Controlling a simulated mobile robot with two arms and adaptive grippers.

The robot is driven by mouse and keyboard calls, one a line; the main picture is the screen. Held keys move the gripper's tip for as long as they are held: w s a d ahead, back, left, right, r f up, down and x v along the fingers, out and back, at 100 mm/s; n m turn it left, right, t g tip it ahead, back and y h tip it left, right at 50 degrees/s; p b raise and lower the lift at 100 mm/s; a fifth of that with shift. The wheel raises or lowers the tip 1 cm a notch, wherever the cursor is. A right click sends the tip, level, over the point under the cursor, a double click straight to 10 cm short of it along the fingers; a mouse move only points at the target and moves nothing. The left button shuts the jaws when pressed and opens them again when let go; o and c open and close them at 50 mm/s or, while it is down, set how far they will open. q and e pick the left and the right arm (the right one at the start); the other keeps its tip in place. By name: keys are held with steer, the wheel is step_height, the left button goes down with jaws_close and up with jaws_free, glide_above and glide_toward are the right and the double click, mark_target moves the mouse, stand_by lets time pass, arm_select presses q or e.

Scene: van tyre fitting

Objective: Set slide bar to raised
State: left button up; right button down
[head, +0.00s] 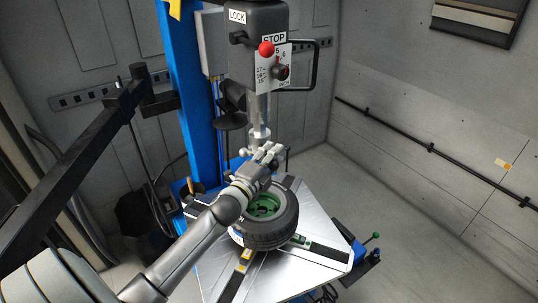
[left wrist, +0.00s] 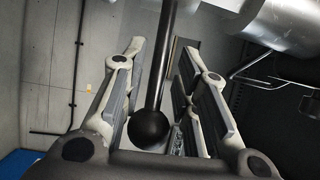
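The slide bar (head: 259,108) is a vertical metal bar that hangs below the grey control head (head: 256,30) in the head view. A pale fitting (head: 259,134) is at its lower end. My left gripper (head: 268,150) is just below and beside that fitting, above the tyre (head: 268,226). In the left wrist view my open fingers (left wrist: 162,55) stand either side of a black ball knob (left wrist: 149,129) on a dark rod (left wrist: 165,60). A gap shows at the right finger; contact at the left finger is unclear. My right gripper is not in view.
The blue column (head: 190,90) stands behind. The tyre lies on a metal turntable (head: 308,217). Floor is clear at right.

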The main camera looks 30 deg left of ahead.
arm_select(q)
steer(key=shift+s+a, duration=0.15)
stand_by(0.3)
steer(key=s+d, duration=0.1)
steer(key=s, duration=1)
steer(key=shift+s+f, duration=0.3)
steer(key=shift+s, duration=0.1)
steer(key=shift+d, duration=0.1)
